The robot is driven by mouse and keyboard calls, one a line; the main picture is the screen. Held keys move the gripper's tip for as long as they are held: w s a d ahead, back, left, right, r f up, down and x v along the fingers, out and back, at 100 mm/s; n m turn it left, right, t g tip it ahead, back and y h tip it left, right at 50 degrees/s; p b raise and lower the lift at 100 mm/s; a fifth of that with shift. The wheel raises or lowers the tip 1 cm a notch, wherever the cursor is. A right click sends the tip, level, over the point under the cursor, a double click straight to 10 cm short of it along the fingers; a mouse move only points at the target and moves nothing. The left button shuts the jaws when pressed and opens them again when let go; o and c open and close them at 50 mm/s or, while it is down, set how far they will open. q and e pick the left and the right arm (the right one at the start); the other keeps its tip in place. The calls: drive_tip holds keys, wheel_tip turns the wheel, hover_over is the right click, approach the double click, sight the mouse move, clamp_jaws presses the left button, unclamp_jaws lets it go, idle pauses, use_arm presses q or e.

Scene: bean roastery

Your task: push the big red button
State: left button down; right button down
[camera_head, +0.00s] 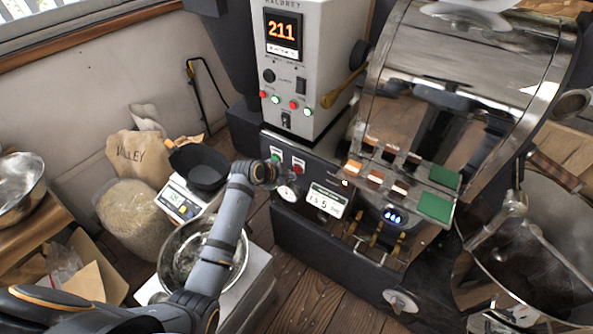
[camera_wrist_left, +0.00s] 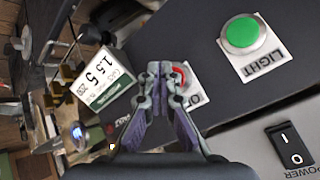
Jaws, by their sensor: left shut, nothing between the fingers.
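The big red button (camera_head: 298,168) is on the dark front panel of the roaster, in the head view just right of my left gripper (camera_head: 272,173). In the left wrist view only a red arc of the button (camera_wrist_left: 181,75) shows; my left gripper (camera_wrist_left: 160,70) covers the rest. The gripper is shut and empty, its fingertips together in front of the button. I cannot tell whether they touch it. A white label below the button is partly hidden by a finger.
A green LIGHT button (camera_wrist_left: 242,34) sits beside the red one, with a black power rocker switch (camera_wrist_left: 289,146) farther off. A round gauge (camera_head: 288,193) and white number card (camera_head: 326,200) are close by. A metal bowl (camera_head: 188,262) and scale (camera_head: 180,199) stand near my left arm.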

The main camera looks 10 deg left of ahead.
use_arm(q)
drive_tip(key=shift+w+d, duration=0.15)
drive_tip(key=shift+w, duration=0.2)
drive_tip(key=shift+w+d, duration=0.1)
drive_tip(key=shift+w, duration=0.25)
idle(0.8)
drive_tip(key=shift+s+a+p, duration=0.3)
drive_tip(key=shift+s+p, duration=0.45)
drive_tip(key=shift+s, duration=0.05)
